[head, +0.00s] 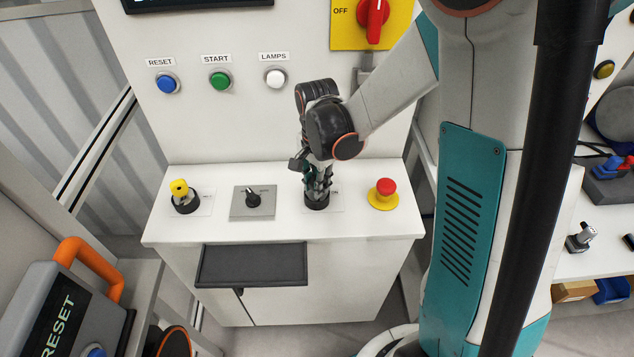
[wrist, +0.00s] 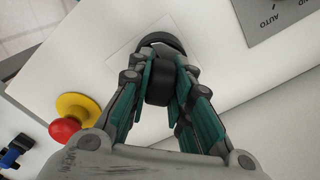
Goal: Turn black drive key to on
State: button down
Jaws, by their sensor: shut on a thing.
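The black drive key (wrist: 160,88) stands between my fingers in the wrist view. Its round black base (head: 317,204) sits on the white console, between the selector switch and the red emergency button. My gripper (head: 318,187) points down over it from above and is shut on the key; in the wrist view the gripper's teal-padded fingers (wrist: 162,70) lie on both sides of the black key. In the head view the fingers hide the key, and its label is mostly covered. I cannot read which position the key points to.
The red emergency button (head: 386,191) on its yellow base stands close on the right. A black selector switch (head: 253,199) is to the left, then a yellow key (head: 180,188). RESET, START and LAMPS buttons are on the wall panel behind. A dark tray (head: 251,266) juts from the console front.

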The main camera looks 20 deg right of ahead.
jog(key=m+b, duration=0.1)
jog(key=m, duration=0.3)
jog(key=c, duration=1.4)
grip_release()
jog(key=shift+o, duration=0.2)
